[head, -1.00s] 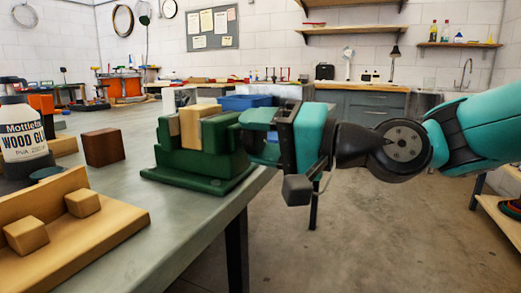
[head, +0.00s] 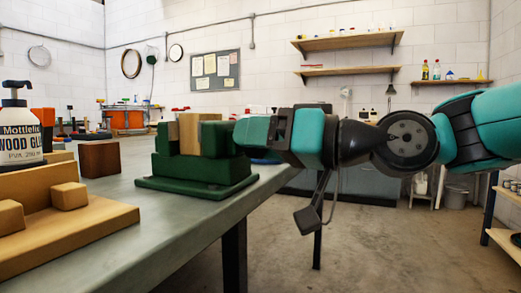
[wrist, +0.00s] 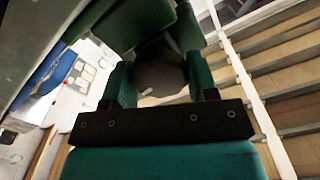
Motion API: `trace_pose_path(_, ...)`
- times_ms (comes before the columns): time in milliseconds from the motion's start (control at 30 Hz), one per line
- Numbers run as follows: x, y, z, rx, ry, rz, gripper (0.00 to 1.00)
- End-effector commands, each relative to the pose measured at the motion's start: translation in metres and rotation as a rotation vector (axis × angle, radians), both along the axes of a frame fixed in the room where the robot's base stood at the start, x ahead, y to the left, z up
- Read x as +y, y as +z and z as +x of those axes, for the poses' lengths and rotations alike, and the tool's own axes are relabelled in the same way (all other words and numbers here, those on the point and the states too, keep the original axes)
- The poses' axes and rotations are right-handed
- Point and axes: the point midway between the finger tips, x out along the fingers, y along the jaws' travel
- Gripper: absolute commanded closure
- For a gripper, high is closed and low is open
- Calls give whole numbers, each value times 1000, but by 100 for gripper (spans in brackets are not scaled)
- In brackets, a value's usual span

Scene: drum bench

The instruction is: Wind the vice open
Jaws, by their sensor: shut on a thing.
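The green vice (head: 205,172) stands at the right edge of the grey workbench. A pale wooden block (head: 190,134) sits upright between its jaws; I cannot tell whether it is clamped tight. My gripper (head: 242,133) comes in level from the right at the vice's outer end. In the wrist view, its two green fingers (wrist: 161,78) are shut on a dark grey rounded part (wrist: 158,72), seemingly the vice's handle or hub. The green vice body (wrist: 130,22) shows beyond it. In the head view the fingers hide the handle.
On the bench (head: 165,212) are a wood glue bottle (head: 20,135), a dark brown block (head: 99,158) and a wooden fixture (head: 70,225) with small blocks. Open floor (head: 375,240) lies right of the bench edge. Shelves (head: 345,42) hang on the back wall.

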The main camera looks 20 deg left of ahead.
Motion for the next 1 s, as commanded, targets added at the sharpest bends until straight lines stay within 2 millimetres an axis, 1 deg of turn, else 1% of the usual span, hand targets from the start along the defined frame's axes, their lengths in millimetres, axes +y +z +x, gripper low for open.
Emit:
trace_pose_path(200, 1, 0, -1, -33, 2, -2, 70)
trace_pose_path(567, 1, 0, -1, -36, 2, -3, 70)
trace_pose_path(600, 1, 0, -1, -36, 2, -3, 45)
trace_pose_path(667, 1, 0, -1, -35, 2, -3, 31)
trace_pose_path(700, 1, 0, -1, -35, 1, -3, 22)
trace_pose_path(1000, 0, 0, 0, -35, -1, -3, 21)
